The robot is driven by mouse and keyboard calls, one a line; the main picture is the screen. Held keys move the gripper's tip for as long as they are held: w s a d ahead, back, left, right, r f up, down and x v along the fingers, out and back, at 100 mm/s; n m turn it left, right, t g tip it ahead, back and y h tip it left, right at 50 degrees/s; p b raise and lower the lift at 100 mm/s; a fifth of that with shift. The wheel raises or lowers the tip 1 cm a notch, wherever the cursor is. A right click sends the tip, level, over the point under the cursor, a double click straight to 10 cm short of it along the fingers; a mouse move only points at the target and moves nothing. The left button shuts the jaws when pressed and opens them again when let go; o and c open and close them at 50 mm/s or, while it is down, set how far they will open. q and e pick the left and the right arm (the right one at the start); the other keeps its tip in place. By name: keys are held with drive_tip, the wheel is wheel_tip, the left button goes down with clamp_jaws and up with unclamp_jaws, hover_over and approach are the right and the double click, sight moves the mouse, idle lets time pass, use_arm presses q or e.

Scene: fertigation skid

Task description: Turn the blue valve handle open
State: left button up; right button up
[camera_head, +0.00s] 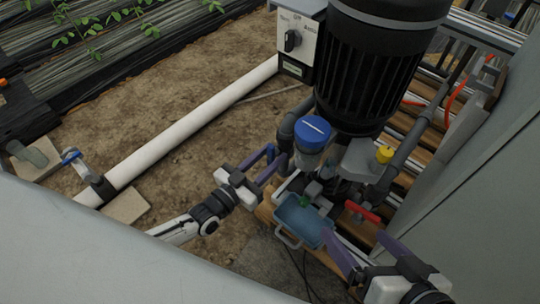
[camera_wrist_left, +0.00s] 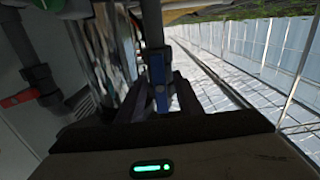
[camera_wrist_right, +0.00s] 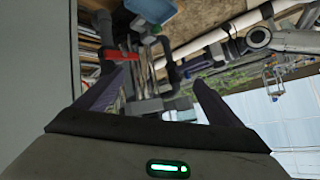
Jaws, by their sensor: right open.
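The blue valve handle (camera_head: 270,153) is a narrow upright lever on the pipework, left of the blue-capped filter. In the left wrist view the blue handle (camera_wrist_left: 160,98) hangs between the two fingers of my left gripper (camera_wrist_left: 160,82). In the head view my left gripper (camera_head: 266,163) reaches in from the lower left, its fingers at the handle. I cannot tell whether the fingers press on it. My right gripper (camera_head: 356,243) is open and empty, lower right of the blue tray. It also shows with its fingers wide apart in the right wrist view (camera_wrist_right: 160,78).
A red handle (camera_head: 362,211) and a blue tray (camera_head: 303,220) lie near my right gripper. A big black motor (camera_head: 365,70) and a blue-capped filter (camera_head: 312,132) stand above. A grey panel (camera_head: 480,190) bounds the right.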

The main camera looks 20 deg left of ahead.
use_arm(q)
drive_tip(key=shift+s+a, duration=0.1)
drive_tip(key=shift+s, duration=0.15)
drive_tip(key=p+v, duration=0.3)
drive_tip(key=v, duration=0.6)
drive_tip(key=shift+s+a, duration=0.15)
drive_tip(key=shift+s, duration=0.2)
use_arm(e)
drive_tip(key=f, duration=0.1)
drive_tip(key=d, duration=0.1)
drive_tip(key=f+g+h, duration=0.1)
drive_tip(key=shift+s+d+f, duration=0.25)
drive_tip(key=shift+d+f, duration=0.05)
drive_tip(key=shift+d, duration=0.1)
